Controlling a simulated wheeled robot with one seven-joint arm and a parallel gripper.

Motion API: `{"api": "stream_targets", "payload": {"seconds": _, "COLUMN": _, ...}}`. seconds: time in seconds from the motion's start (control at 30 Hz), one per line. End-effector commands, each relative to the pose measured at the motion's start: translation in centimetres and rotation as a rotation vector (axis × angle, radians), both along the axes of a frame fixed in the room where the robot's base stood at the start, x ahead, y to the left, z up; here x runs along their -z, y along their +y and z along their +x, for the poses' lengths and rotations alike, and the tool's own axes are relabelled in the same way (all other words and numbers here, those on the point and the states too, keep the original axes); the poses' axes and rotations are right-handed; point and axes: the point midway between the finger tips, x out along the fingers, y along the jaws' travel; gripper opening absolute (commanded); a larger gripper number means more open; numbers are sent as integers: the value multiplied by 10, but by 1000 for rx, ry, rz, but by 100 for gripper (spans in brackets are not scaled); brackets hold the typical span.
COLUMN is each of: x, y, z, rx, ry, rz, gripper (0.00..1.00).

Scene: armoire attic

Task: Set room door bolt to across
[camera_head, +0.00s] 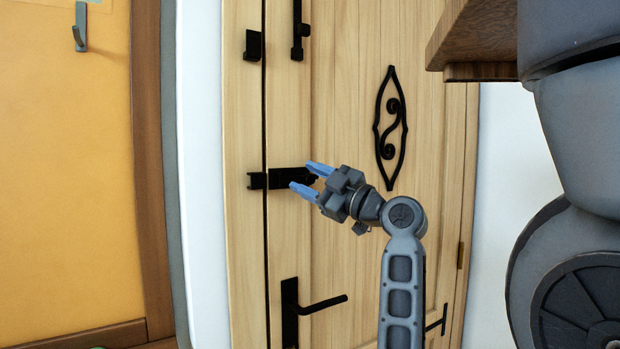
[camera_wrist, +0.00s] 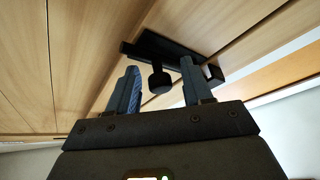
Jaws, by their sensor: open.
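The black door bolt (camera_head: 288,181) is mounted on the pale wooden door (camera_head: 345,235), with its black keeper (camera_head: 257,181) across the gap to its left. In the wrist view, the bolt's plate (camera_wrist: 168,48) shows beyond my fingers, with the keeper (camera_wrist: 212,74) at its right. A bar end sticks out on the plate's far side from the keeper. The round bolt knob (camera_wrist: 159,79) appears between my two fingers, without visible contact. My gripper (camera_head: 309,178) is open and empty in front of the bolt; it also shows in the wrist view (camera_wrist: 158,84). My fingers partly hide the bolt in the head view.
A black lever handle (camera_head: 322,304) is below the bolt. Other black hardware (camera_head: 300,32) and a small catch (camera_head: 253,45) are above. A scroll ornament (camera_head: 390,128) is to the right. A wooden shelf edge (camera_head: 480,40) juts in at upper right.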

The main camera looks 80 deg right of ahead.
Motion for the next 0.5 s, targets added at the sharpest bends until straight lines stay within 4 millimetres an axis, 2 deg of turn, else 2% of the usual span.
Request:
{"api": "stream_targets", "payload": {"seconds": 0.17, "x": 0, "y": 0, "z": 0, "rx": 0, "ry": 0, "rz": 0, "gripper": 50}}
{"api": "stream_targets", "payload": {"seconds": 0.5, "x": 0, "y": 0, "z": 0, "rx": 0, "ry": 0, "rz": 0, "gripper": 17}}
